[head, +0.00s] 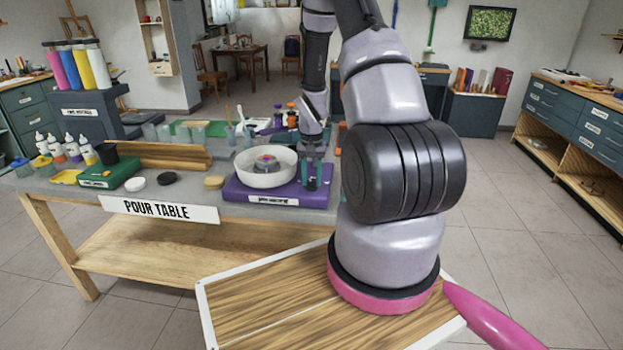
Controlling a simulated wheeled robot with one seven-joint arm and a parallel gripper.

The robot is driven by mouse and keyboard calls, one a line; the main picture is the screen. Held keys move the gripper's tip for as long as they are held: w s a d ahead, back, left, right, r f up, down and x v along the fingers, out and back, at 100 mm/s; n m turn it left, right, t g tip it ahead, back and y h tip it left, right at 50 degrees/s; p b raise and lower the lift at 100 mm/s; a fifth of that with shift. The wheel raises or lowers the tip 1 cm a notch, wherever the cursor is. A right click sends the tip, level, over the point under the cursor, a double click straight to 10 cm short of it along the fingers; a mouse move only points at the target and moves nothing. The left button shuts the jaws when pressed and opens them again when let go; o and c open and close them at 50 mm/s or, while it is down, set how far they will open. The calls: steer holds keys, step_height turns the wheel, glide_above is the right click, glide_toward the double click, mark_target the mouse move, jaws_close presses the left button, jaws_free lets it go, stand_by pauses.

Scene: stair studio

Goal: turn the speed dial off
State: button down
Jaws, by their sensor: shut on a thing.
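A purple spin machine (278,198) sits at the right end of the pour table, with a label on its front. A white round bowl (265,177) stands on top of it with small colored content in its middle. My gripper (312,184) points down at the right side of the purple machine, beside the bowl. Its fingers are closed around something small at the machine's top. The speed dial is mostly hidden by the fingers, so its setting cannot be read.
The pour table (160,208) also holds a dark green box (112,180), paint bottles (72,148), small round lids (168,178) and a wooden rail (160,155). Several cups and bottles stand behind the machine. Open floor lies right of the table.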

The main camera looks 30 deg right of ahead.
mark_target(311, 182)
stand_by(0.4)
steer(key=shift+c, duration=2.3)
jaws_free()
step_height(311, 182, up, 11)
steer(key=shift+f, duration=0.1)
